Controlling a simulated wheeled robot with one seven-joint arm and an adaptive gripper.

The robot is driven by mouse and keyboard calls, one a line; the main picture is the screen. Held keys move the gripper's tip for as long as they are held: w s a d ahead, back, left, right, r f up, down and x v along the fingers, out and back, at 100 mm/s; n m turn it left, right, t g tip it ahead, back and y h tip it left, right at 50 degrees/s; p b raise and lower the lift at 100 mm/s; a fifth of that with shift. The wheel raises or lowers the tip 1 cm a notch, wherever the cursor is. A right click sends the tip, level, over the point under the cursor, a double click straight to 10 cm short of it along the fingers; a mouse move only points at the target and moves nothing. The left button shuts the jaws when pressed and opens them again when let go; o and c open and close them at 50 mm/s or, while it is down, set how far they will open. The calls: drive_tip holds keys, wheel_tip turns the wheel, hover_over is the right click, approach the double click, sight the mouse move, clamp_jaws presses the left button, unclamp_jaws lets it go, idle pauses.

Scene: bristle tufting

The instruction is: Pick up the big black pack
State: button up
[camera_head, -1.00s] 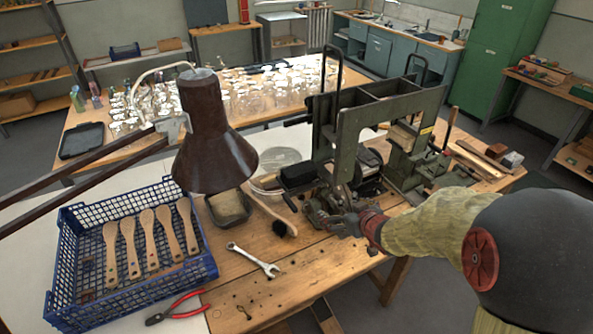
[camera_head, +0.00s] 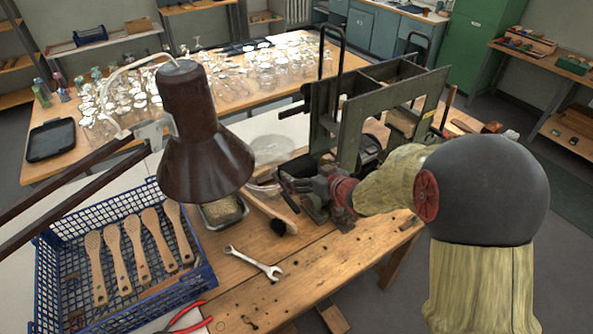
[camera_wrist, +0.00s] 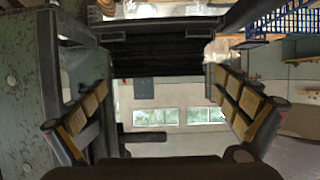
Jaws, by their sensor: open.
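The big black pack (camera_wrist: 152,55) shows in the wrist view as a dark, ridged block in the upper middle, ahead of my fingers. My gripper (camera_wrist: 160,85) is open, with one padded finger on each side of the picture and the pack in line with the gap. I cannot tell whether either finger touches it. In the head view my gripper (camera_head: 308,187) is at the green machine's near left side. It and my arm hide most of the pack there.
The green metal machine (camera_head: 347,125) stands close beside my gripper. A brown lamp (camera_head: 205,150) hangs left of it. A brush (camera_head: 270,213), a wrench (camera_head: 253,262), red pliers (camera_head: 185,317) and a blue crate (camera_head: 205,277) with wooden handles lie on and beside the bench (camera_head: 310,270).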

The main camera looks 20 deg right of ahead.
sight(295, 161)
drive_tip(key=b+x, duration=0.1)
drive_tip(key=x, duration=0.3)
drive_tip(key=shift+w+d+f, duration=0.1)
drive_tip(key=shift+w+f, duration=0.05)
drive_tip(key=shift+w, duration=0.1)
drive_tip(key=shift+c, duration=0.4)
drive_tip(key=c, duration=1)
drive_tip(key=shift+r, duration=0.65)
wheel_tip(295, 161, up, 3)
drive_tip(key=shift+f+p, duration=0.25)
drive_tip(key=shift+p, duration=0.3)
drive_tip(key=s+a+r+p, duration=0.1)
drive_tip(key=s+r, duration=0.2)
drive_tip(key=s, duration=0.1)
drive_tip(key=s+a+r+p, duration=0.1)
drive_tip(key=s+r, duration=0.2)
drive_tip(key=s, duration=0.2)
drive_tip(key=s+a+r+p, duration=0.1)
drive_tip(key=s+r, duration=0.2)
drive_tip(key=s, duration=0.1)
drive_tip(key=shift+s+r+p, duration=0.15)
drive_tip(key=shift+s+p, duration=0.25)
